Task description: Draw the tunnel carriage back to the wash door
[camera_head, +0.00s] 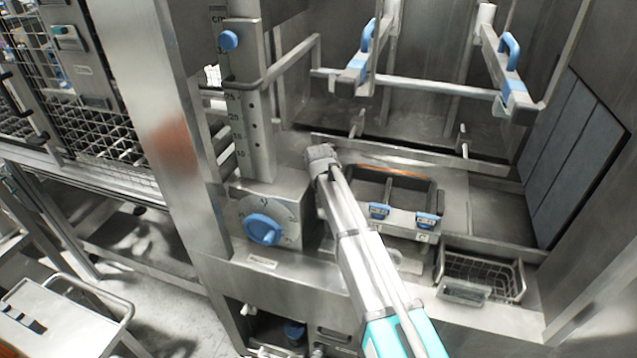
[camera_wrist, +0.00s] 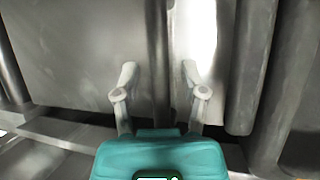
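I cannot tell for sure which part is the tunnel carriage. A steel tube frame (camera_head: 430,84) with blue-handled brackets stands in the open bay in the head view. The wash door cannot be picked out. My arm reaches up from the bottom of the head view; its far end (camera_head: 321,158) is in front of the bay, right of the blue dial. In the wrist view my gripper (camera_wrist: 160,70) has its two grey fingers apart with nothing between them. They face blank metal panels (camera_wrist: 90,50) and a vertical seam. No contact can be made out.
A scaled post (camera_head: 250,140) and a blue dial (camera_head: 263,230) stand left of the arm. A dark tray (camera_head: 393,185) with blue clips and a wire basket (camera_head: 483,274) lie on the right. A wire rack (camera_head: 110,135) and a cart (camera_head: 50,315) stand at far left.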

